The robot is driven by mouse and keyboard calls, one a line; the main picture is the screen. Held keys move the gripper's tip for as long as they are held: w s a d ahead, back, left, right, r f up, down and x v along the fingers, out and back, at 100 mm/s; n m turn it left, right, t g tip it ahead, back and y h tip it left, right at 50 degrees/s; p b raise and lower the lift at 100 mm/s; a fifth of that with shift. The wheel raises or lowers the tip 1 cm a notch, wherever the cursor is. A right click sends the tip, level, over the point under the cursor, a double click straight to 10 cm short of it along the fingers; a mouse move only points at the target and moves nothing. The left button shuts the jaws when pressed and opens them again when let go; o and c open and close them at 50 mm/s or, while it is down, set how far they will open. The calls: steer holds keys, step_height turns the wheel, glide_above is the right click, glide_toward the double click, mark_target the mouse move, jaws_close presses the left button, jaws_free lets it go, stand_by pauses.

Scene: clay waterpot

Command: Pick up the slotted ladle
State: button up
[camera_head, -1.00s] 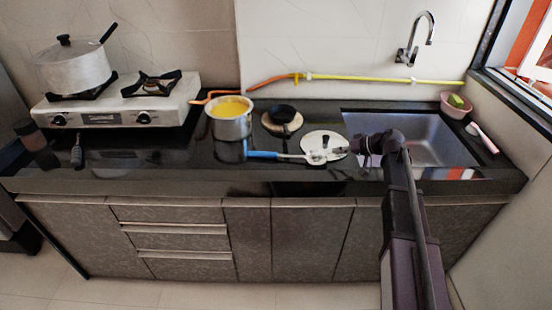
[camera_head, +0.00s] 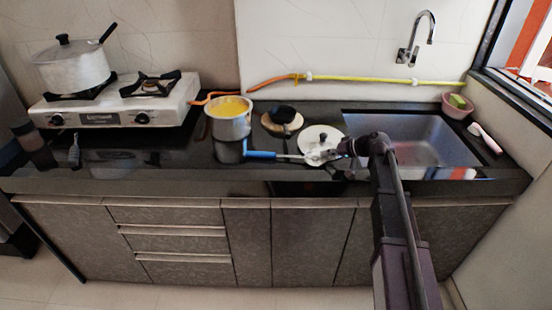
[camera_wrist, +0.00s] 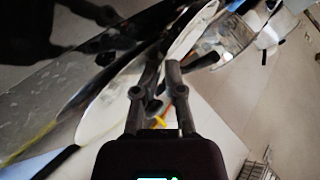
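The slotted ladle has a blue handle (camera_head: 260,155) and a thin metal shaft. It lies on the dark counter in front of the yellow-filled pot, pointing right. Its metal head lies by the round pale lid and is partly hidden by my gripper (camera_head: 329,154). In the wrist view my gripper (camera_wrist: 160,66) shows two dark fingers with a gap between them. Their tips are close over shiny metal surfaces. I see nothing clearly clamped, and contact with the ladle cannot be told.
A metal pot (camera_head: 229,125) with yellow contents stands left of the round lid (camera_head: 318,137). The stove (camera_head: 110,102) with a lidded pot (camera_head: 73,68) is at left. The sink (camera_head: 425,135) is right, with a pink bowl (camera_head: 455,109) beyond.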

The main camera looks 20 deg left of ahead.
steer(key=shift+f, duration=0.1)
stand_by(0.4)
jaws_close()
